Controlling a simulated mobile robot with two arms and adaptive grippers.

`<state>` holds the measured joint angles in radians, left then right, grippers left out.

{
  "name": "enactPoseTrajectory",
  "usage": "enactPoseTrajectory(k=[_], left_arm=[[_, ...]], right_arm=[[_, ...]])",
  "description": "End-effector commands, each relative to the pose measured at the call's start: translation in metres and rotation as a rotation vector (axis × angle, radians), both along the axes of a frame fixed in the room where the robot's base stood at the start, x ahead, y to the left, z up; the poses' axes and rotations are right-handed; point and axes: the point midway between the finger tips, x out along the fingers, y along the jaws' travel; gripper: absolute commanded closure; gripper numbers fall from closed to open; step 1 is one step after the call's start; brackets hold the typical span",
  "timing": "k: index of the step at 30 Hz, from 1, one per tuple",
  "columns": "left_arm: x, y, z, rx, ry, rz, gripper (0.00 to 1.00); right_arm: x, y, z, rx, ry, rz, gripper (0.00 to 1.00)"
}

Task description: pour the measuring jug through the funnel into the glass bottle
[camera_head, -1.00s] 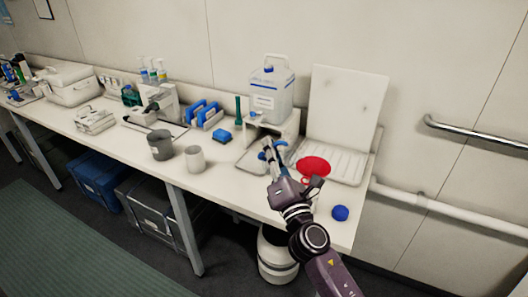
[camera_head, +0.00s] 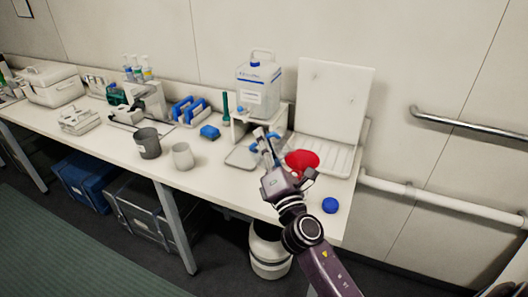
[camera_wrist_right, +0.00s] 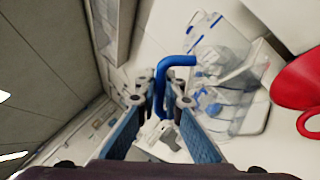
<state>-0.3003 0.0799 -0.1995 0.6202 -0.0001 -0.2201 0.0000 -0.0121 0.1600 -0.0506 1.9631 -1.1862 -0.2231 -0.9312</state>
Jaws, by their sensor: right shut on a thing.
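My right gripper (camera_head: 264,139) is over the right part of the bench, just left of the red funnel (camera_head: 302,160). In the right wrist view its fingers (camera_wrist_right: 160,100) are shut on a bent blue handle (camera_wrist_right: 176,66). This looks like the handle of the measuring jug; its clear body is hard to tell from the translucent things behind it. The funnel also shows in the wrist view (camera_wrist_right: 298,82), at the right edge, apart from the fingers. I cannot make out the glass bottle under the funnel. My left gripper is out of view.
A translucent jerrycan (camera_head: 259,86) stands on a white stand behind the gripper. A white drainboard (camera_head: 338,158) is at the right. A blue cap (camera_head: 330,205) lies near the front edge. A grey beaker (camera_head: 147,143) and a white cup (camera_head: 182,157) stand left, with bare bench around them.

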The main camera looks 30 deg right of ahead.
Motion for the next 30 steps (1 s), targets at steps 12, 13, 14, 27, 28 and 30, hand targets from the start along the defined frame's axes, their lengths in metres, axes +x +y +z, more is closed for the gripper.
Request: enactPoseTrajectory(k=[12, 13, 14, 27, 28, 30], left_arm=[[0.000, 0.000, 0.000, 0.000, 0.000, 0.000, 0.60], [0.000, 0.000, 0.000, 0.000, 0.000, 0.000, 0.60], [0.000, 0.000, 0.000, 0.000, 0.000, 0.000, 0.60], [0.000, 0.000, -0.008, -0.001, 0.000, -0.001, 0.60], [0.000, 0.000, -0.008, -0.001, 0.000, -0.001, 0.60], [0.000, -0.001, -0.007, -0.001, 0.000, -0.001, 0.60]], right_arm=[[0.000, 0.000, 0.001, -0.001, -0.002, 0.000, 1.00], [0.000, 0.000, 0.001, -0.001, -0.002, 0.000, 1.00], [0.000, 0.000, 0.001, -0.001, -0.002, 0.000, 1.00], [-0.004, -0.010, 0.007, 0.085, -0.032, 0.000, 1.00], [-0.004, -0.010, 0.007, 0.086, -0.033, 0.000, 1.00], [-0.004, -0.010, 0.007, 0.085, -0.032, 0.000, 1.00]])
